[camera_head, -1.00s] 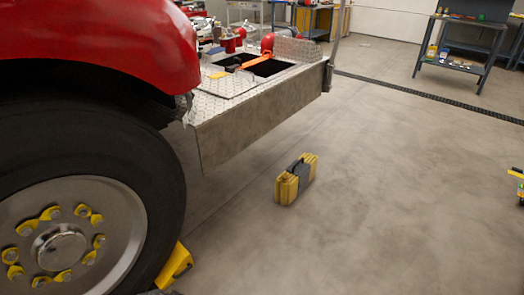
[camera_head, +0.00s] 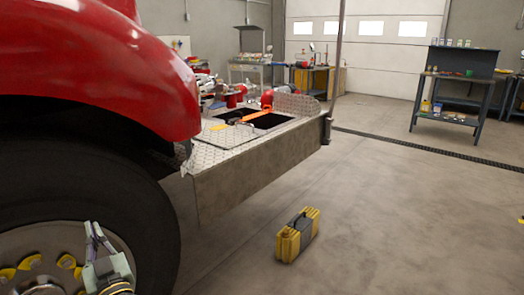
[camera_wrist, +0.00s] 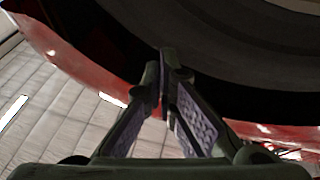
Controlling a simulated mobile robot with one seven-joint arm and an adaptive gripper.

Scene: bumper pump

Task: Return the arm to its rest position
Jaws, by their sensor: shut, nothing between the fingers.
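My gripper (camera_head: 93,232) shows at the lower left of the head view, in front of the truck's front wheel (camera_head: 150,225). It points upward, its fingers are together and it holds nothing. In the wrist view my gripper (camera_wrist: 163,65) has its fingertips meeting in the middle, with a dark curved surface and a red body edge behind them. I cannot tell from these views whether it touches the truck.
The red truck (camera_head: 95,60) fills the left side. Its diamond-plate bumper (camera_head: 255,160) has an open compartment. A yellow case (camera_head: 297,236) stands on the floor. A grey workbench (camera_head: 452,95) is at the back right.

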